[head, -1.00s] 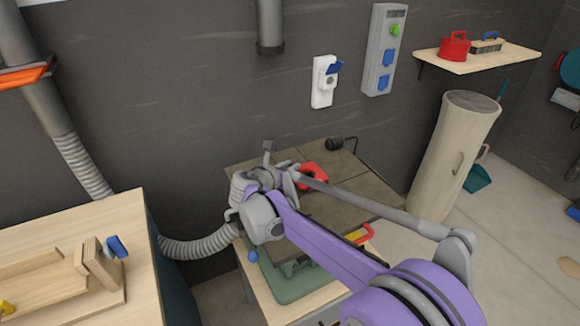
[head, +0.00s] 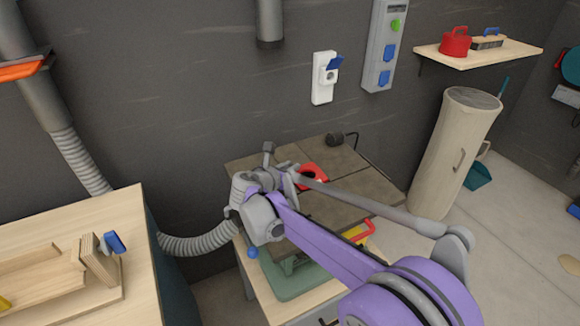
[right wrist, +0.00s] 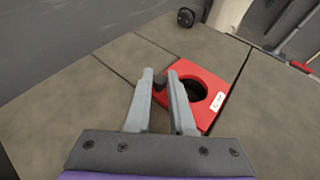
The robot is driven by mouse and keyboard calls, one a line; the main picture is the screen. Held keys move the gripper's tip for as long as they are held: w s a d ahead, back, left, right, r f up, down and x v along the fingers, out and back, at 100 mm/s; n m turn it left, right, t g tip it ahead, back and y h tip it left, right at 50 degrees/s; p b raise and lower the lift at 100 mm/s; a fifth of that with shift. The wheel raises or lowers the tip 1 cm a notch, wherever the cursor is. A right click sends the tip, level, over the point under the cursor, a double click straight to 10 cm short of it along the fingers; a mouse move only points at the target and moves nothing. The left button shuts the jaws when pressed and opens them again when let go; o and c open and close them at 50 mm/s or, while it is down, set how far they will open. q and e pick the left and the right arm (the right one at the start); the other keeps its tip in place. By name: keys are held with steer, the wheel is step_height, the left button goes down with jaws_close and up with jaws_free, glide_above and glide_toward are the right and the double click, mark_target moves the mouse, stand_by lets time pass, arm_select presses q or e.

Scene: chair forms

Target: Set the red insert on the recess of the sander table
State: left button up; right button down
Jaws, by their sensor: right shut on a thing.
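The red insert (right wrist: 206,94) is a flat red plate with a round dark hole and a small white label. It also shows in the head view (head: 313,172), over the far part of the grey-brown sander table (right wrist: 75,105). My right gripper (right wrist: 161,80) is shut on the insert's left edge, with one finger over the red plate. The insert looks close to the table top, but I cannot tell whether it touches it. The recess is not clearly seen; the insert and fingers cover that area. The table also shows in the head view (head: 345,165). My left gripper is not in view.
A dark cylindrical part (head: 340,139) stands at the table's back edge. A grey hose (head: 195,247) runs on the left, beside a wooden workbench (head: 60,225). A beige cylinder (head: 455,150) stands on the right. The table's left part is clear.

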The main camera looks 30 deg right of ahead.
steer(key=shift+f, duration=0.4)
steer(key=c, duration=0.7)
jaws_free()
steer(key=shift+a, duration=0.1)
steer(key=v, duration=1)
steer(key=shift+s+a+r, duration=0.15)
steer(key=shift+a+r, duration=0.1)
steer(key=shift+a+f, duration=0.1)
